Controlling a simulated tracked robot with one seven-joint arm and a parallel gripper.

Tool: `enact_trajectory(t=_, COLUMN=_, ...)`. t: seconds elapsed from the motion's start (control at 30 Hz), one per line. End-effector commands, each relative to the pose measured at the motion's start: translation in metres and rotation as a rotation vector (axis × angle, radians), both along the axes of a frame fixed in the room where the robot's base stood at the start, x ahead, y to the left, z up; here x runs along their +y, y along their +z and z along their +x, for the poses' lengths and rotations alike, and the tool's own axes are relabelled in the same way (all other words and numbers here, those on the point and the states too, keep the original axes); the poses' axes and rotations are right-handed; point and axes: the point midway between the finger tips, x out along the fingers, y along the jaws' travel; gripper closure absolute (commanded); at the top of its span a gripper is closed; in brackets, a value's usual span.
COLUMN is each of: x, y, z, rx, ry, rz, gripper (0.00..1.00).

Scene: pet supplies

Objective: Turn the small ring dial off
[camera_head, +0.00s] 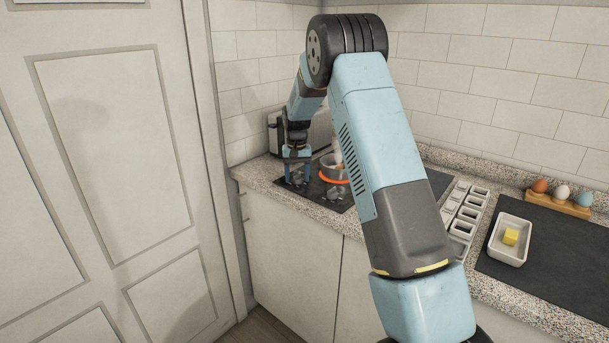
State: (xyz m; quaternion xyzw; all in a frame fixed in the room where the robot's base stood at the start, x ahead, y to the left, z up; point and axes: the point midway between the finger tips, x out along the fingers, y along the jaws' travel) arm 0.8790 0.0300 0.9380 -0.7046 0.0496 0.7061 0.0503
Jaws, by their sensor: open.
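A dark cooktop (343,205) lies on the counter at the back left. A ring on it glows orange (327,179) under a small pot (329,165), partly behind my arm. Small grey dials sit along the cooktop's front: one (334,194) is in front of the glowing ring, and others are at the left under my gripper. I cannot tell which dial is the small ring's. My gripper (297,178) points down, open, over the left dials, with its fingers around or just beside one. Whether it touches a dial is too small to tell.
A grey boxy appliance (273,132) stands against the wall behind my gripper. A white door (110,150) stands at the left.

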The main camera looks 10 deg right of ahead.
Motion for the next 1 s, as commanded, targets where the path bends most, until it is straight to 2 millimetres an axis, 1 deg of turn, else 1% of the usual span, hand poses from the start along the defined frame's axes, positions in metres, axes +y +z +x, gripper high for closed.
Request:
enact_trajectory(t=0.17, x=-0.001, y=0.004, z=0.001, rx=-0.002, ry=-0.001, rz=0.000, gripper=0.38)
enact_trajectory(t=0.27, x=-0.001, y=0.013, z=0.001, rx=-0.003, ry=-0.001, rz=0.000, gripper=0.38)
enact_trajectory(t=0.37, x=-0.001, y=0.028, z=0.001, rx=-0.003, ry=-0.001, rz=0.000, gripper=0.38)
enact_trajectory(t=0.7, x=-0.001, y=0.095, z=0.002, rx=-0.003, ry=0.000, rz=0.001, gripper=0.38)
enact_trajectory(t=0.9, x=0.000, y=0.124, z=0.003, rx=-0.002, ry=0.000, rz=0.000, gripper=0.38)
enact_trajectory(t=1.0, x=0.000, y=0.132, z=0.003, rx=-0.001, ry=0.000, rz=0.000, gripper=0.38)
